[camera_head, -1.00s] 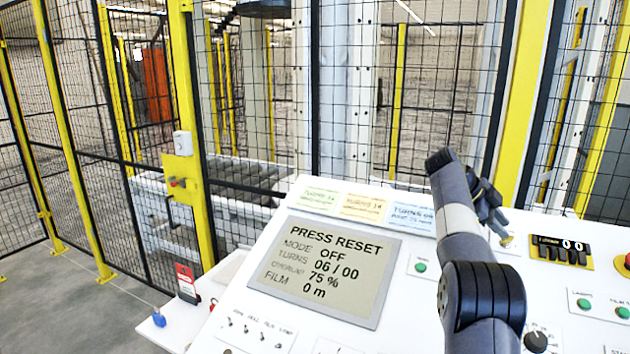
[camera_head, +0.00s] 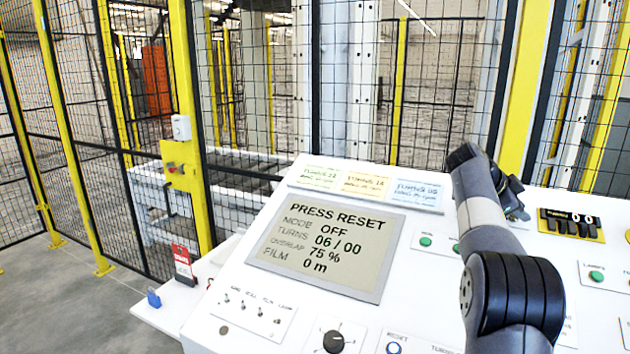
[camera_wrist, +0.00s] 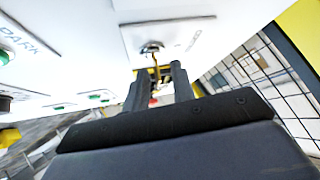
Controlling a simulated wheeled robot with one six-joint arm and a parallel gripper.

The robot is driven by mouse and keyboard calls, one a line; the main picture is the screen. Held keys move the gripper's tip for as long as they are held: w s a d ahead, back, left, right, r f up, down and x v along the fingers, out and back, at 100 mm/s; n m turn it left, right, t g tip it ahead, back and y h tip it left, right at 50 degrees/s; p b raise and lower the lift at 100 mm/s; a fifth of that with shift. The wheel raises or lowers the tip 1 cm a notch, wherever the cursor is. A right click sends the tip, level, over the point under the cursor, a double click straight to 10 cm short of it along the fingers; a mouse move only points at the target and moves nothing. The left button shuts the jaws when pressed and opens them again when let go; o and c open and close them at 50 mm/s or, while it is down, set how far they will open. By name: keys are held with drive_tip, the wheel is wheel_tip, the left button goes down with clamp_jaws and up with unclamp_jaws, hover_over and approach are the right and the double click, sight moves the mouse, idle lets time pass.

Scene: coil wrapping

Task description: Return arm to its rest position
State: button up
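My arm rises from the bottom right of the head view, over the white sloped control panel (camera_head: 300,180). It bends at a dark grey elbow joint, with a light grey link above. A switch on a white plate (camera_wrist: 150,47) lies just beyond the fingertips; I cannot tell the distance.
The panel's screen (camera_head: 325,245) reads PRESS RESET, MODE OFF, TURNS 06/00. Yellow-framed mesh fencing (camera_head: 190,130) stands behind and left. A red tag (camera_head: 183,262) stands at the panel's left.

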drive_tip(key=n+t+b, duration=0.1)
drive_tip(key=n+b, duration=0.1)
drive_tip(key=n+t+b, duration=0.2)
drive_tip(key=b, duration=0.1)
drive_tip(key=shift+f+n+t+b, duration=0.2)
drive_tip(key=shift+n+t+b, duration=0.1)
drive_tip(key=shift+b, duration=0.05)
drive_tip(key=n+t+b, duration=0.1)
drive_tip(key=n+t, duration=0.1)
drive_tip(key=shift+r+n, duration=0.15)
drive_tip(key=shift+n, duration=0.15)
drive_tip(key=n, duration=0.1)
drive_tip(key=n+t+y, duration=0.2)
drive_tip(key=n, duration=0.1)
drive_tip(key=shift+w+r+p, duration=0.15)
drive_tip(key=shift+r+p, duration=0.1)
drive_tip(key=shift+p, duration=0.05)
drive_tip(key=shift+a+f+n+t+y+p, duration=0.1)
drive_tip(key=shift+n+t+y+p, duration=0.45)
drive_tip(key=shift+n, duration=0.55)
drive_tip(key=shift+w+n+t+y+p, duration=0.15)
drive_tip(key=shift+n+t+y+p, duration=0.2)
drive_tip(key=shift+n+p, duration=0.2)
drive_tip(key=shift+w+a, duration=0.1)
drive_tip(key=shift+a+f, duration=0.1)
drive_tip(key=shift+a, duration=0.05)
